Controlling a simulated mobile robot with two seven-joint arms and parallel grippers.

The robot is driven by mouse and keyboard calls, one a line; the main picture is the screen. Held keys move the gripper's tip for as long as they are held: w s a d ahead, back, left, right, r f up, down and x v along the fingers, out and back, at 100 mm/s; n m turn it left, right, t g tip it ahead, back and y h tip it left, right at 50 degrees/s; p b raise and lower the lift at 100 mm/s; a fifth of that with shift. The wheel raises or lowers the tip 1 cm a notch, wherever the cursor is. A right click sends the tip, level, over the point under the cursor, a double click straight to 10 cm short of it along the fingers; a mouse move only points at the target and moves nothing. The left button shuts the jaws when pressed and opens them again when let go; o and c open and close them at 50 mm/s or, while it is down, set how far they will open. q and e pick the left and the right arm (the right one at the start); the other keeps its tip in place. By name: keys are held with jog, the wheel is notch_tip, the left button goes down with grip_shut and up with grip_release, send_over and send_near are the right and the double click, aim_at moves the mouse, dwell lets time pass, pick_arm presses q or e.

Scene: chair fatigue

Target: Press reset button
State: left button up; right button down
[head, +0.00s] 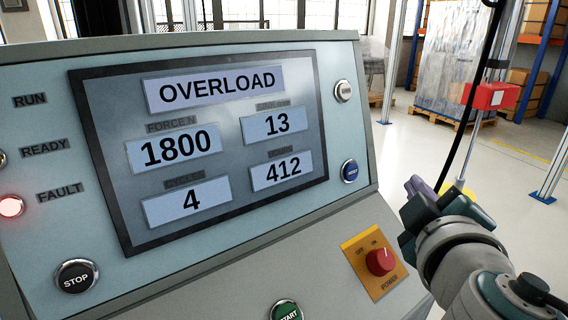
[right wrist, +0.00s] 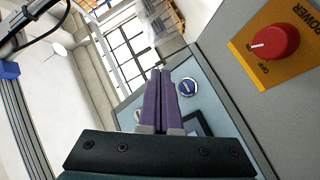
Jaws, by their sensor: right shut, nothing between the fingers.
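The control panel (head: 220,45) has a blue round button (head: 350,171) with a silver ring at the right of its screen; its small lettering is hard to read. I take it as the reset button. It also shows in the right wrist view (right wrist: 188,87), just right of the fingertips. My right gripper (head: 416,186) is right of the panel in the head view, apart from the button. Its purple fingers (right wrist: 160,75) are shut and empty. My left gripper is not in view.
The screen (head: 215,128) reads OVERLOAD, and the red FAULT lamp (head: 11,206) is lit. A red power knob (head: 380,262) sits on a yellow plate below the blue button. A silver button (head: 343,91) is above it. STOP (head: 76,275) and START (head: 285,312) buttons are lower.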

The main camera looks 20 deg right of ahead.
aim_at(352, 172)
jog(key=shift+w+a+f+b, duration=0.4)
jog(key=shift+w+b, duration=0.3)
jog(key=shift+w, duration=0.6)
jog(key=shift+w+a+f+b, duration=0.3)
jog(key=shift+w+b, duration=0.45)
jog(key=shift+w, duration=0.55)
jog(key=shift+w+a+f+b, duration=0.4)
jog(key=shift+w+b, duration=0.3)
jog(key=shift+w, duration=0.6)
jog(key=shift+r, duration=0.1)
jog(key=shift+w+a+b, duration=0.1)
jog(key=shift+w+b, duration=0.25)
jog(key=shift+b, duration=0.1)
